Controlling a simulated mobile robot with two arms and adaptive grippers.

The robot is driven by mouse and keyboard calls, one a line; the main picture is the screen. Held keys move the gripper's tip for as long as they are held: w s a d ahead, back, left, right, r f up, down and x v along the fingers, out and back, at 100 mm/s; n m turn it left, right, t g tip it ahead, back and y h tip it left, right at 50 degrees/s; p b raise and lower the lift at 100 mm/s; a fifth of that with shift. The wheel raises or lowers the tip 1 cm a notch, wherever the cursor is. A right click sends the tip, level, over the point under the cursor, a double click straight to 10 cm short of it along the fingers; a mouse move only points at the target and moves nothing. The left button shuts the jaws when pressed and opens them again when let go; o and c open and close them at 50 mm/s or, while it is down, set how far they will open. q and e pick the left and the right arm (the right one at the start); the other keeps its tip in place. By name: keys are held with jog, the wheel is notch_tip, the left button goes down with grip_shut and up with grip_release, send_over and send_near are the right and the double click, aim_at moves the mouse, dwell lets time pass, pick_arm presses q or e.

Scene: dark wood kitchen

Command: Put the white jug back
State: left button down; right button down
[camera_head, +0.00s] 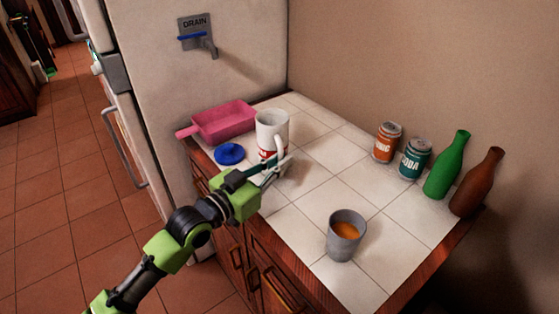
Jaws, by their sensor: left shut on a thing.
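The white jug (272,128) stands upright at the back part of the white tiled counter, with a red mark low on its side. My left gripper (280,163) comes in from the left and is at the near side of the jug, low by its handle. Its fingers are shut on the jug, though the exact contact is small and partly hidden. I cannot tell whether the jug's base touches the tiles. My right gripper is not in view.
A pink tray (224,122) and a blue disc (229,154) lie left of the jug. A grey cup (345,236) with orange liquid stands near the front. Two cans (387,142), a green bottle (447,168) and a brown bottle (476,183) line the wall. The middle tiles are clear.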

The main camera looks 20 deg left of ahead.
pick_arm(q)
jog(key=shift+f, duration=0.1)
jog(key=c, duration=2.3)
grip_release()
jog(key=shift+o, duration=0.7)
jog(key=shift+r, duration=0.25)
jog(key=v, duration=0.5)
jog(key=b+v, duration=0.1)
jog(key=v, duration=0.4)
jog(key=shift+s+a+f, duration=0.2)
jog(key=shift+s, duration=0.15)
jog(key=shift+s+a+r, duration=0.1)
jog(key=shift+s+a, duration=0.2)
jog(key=shift+s, duration=0.25)
